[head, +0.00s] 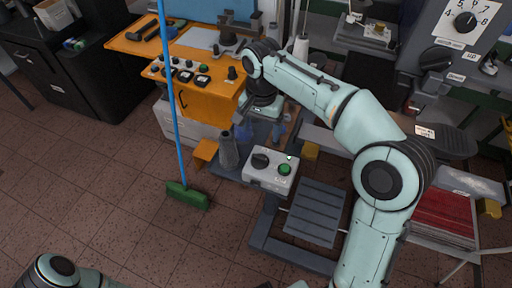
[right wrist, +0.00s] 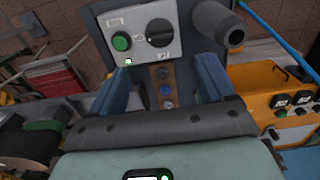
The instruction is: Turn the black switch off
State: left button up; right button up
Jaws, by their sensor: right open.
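The black switch (head: 260,161) is a round rotary knob on a grey control box (head: 269,181), beside a green button (head: 284,169). In the right wrist view the black switch (right wrist: 159,33) is ahead of my fingers, with the green button (right wrist: 121,41) to its left. My right gripper (right wrist: 161,72) is open, its two blue fingers apart with nothing between them. The knob is beyond the fingertips and appears untouched. In the head view my right gripper is behind the box, partly hidden by its own wrist. My left gripper is out of view.
An orange bench (head: 205,93) with gauges and knobs stands behind the box. A green broom (head: 187,196) with a blue handle stands to the left. A grey cylinder (head: 229,151) is close to the box's left. Open tiled floor (head: 110,215) lies at left.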

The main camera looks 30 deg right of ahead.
aim_at(260, 157)
notch_tip(260, 157, down, 11)
jog(key=shift+f+b, duration=0.2)
jog(key=shift+b, duration=0.65)
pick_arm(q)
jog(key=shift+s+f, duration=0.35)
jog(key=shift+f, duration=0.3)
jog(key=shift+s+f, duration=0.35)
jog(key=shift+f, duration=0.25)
pick_arm(e)
jog(key=shift+f, duration=0.6)
jog(key=c, duration=1)
